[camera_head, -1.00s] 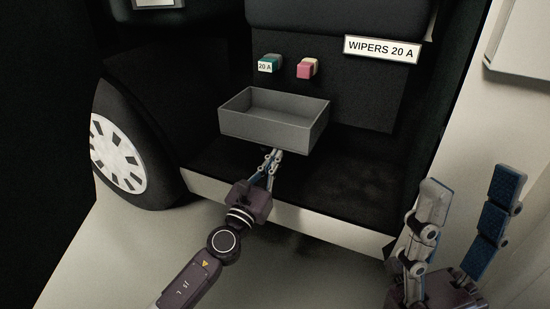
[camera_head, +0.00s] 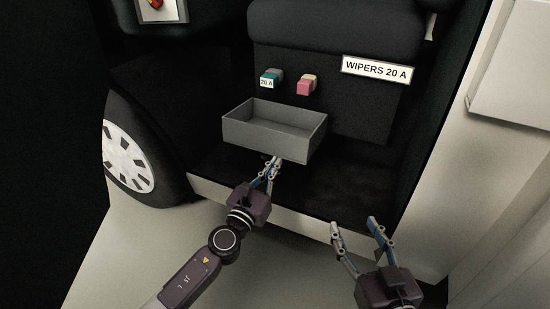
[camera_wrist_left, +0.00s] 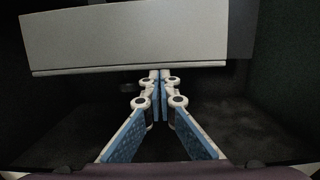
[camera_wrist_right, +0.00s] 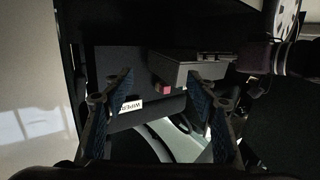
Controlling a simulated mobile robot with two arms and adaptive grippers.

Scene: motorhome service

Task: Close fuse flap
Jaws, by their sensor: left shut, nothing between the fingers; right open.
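A grey open-topped box (camera_head: 262,136), possibly the fuse flap, juts out from the dark panel below the fuses; no other flap is clear. It looks empty. My left gripper (camera_head: 274,164) is shut and empty, its fingertips at the box's lower front edge. In the left wrist view the box's plain face (camera_wrist_left: 125,40) lies just beyond the shut fingertips (camera_wrist_left: 160,74); contact is unclear. My right gripper (camera_head: 354,223) is open and empty, lower right of the box. The right wrist view shows the box (camera_wrist_right: 184,72) beyond the open fingers (camera_wrist_right: 161,76).
A green fuse (camera_head: 271,76) marked 20 A and a pink fuse (camera_head: 306,86) sit above the box. A "WIPERS 20 A" label (camera_head: 377,69) is to their right. A wheel (camera_head: 127,157) stands left, a pale wall (camera_head: 500,170) right. A dark ledge (camera_head: 345,185) lies below.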

